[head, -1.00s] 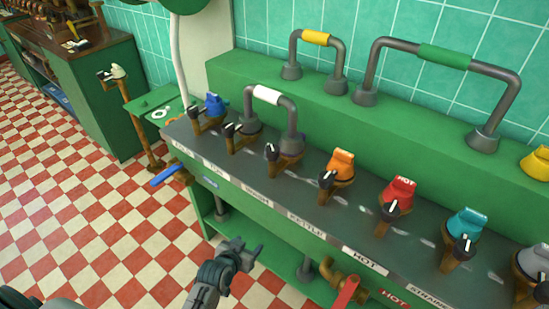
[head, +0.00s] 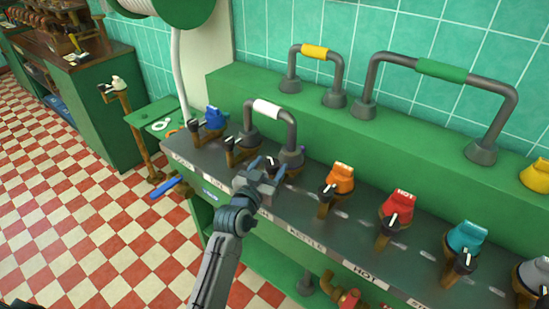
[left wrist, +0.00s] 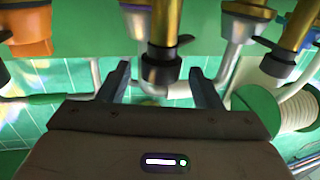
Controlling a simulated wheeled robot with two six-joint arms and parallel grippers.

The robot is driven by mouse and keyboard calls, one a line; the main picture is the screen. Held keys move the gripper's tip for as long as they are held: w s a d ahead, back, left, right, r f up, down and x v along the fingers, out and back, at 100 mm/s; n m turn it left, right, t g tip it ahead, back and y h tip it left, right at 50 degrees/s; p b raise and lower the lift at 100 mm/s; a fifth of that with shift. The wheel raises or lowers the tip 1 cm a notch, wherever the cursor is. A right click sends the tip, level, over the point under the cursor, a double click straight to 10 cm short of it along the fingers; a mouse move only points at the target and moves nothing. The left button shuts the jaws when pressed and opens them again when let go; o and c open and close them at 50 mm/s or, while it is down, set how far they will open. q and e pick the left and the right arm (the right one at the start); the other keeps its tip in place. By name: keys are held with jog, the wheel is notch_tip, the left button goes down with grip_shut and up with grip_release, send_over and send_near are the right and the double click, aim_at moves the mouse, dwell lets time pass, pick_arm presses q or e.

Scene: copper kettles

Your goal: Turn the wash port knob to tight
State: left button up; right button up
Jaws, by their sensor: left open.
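A row of black knobs with white pointer marks stands on brass stems along the dark panel (head: 345,218). My right gripper is out of view.
A bent pipe with a white sleeve (head: 267,108) rises just behind the gripper. Neighbouring knobs stand close by, with an orange cap (head: 341,178) to the right and a blue cap (head: 214,118) to the left.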

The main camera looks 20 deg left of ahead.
aim_at(275, 159)
pick_arm(q)
jog(key=shift+w+d, duration=0.15)
jog(key=shift+w, duration=0.75)
jog(key=shift+w+d, duration=0.1)
jog(key=shift+w, duration=0.8)
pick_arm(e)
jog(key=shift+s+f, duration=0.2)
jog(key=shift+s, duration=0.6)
pick_arm(q)
jog(key=c, duration=1)
jog(key=shift+f, duration=0.1)
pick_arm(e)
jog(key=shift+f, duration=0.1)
